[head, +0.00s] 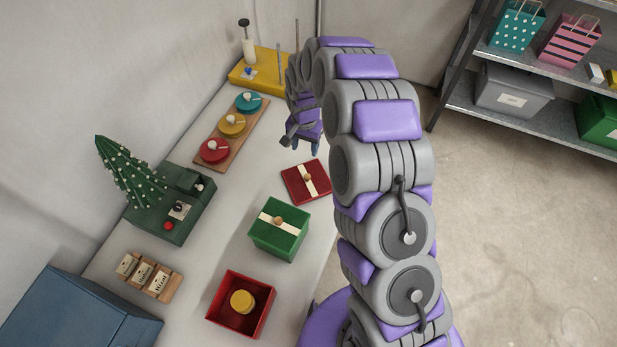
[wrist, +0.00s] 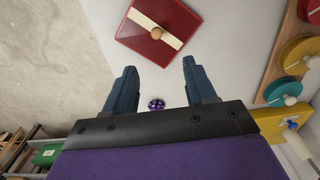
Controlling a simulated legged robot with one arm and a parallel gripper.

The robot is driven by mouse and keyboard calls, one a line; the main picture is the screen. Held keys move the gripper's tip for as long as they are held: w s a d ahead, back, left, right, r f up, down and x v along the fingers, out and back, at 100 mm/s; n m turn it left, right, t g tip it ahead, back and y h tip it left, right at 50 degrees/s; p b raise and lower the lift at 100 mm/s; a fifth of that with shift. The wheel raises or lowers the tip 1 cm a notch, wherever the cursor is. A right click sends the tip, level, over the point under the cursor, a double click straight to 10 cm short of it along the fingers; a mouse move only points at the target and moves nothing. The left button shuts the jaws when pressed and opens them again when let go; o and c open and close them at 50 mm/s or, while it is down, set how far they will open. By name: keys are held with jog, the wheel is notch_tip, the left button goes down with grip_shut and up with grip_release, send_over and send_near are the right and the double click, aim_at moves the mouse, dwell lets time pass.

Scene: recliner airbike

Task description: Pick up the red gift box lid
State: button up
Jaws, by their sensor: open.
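The red gift box lid (head: 307,182) lies flat on the table, with a cream band and a round wooden knob. In the wrist view the lid (wrist: 147,38) is ahead of my fingertips, a little left of the middle between them. My gripper (head: 314,146) hangs above the table just beyond the lid in the head view. In the wrist view my gripper (wrist: 158,77) has its two dark blue fingers apart, with nothing between them but a small purple ball-like thing (wrist: 156,104) seen beyond. The open red box (head: 242,303) holds a round yellow thing (head: 242,301).
A green lidded gift box (head: 279,232) stands between the red lid and red box. A wooden board with coloured discs (head: 232,124), a yellow stand (head: 255,75), a green tree base (head: 175,205) and a rack of labelled pieces (head: 149,276) line the table's left side.

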jog(key=b, duration=0.2)
send_over(307, 176)
jog(key=a, duration=0.1)
notch_tip(307, 176, down, 11)
jog(key=shift+s+r, duration=0.1)
jog(key=shift+d+f, duration=0.25)
jog(key=shift+f, duration=0.5)
jog(key=f, duration=0.3)
jog(key=f+b, duration=0.1)
jog(key=shift+d+f, duration=0.25)
jog(key=shift+f, duration=0.05)
jog(key=shift+r, duration=0.1)
grip_shut()
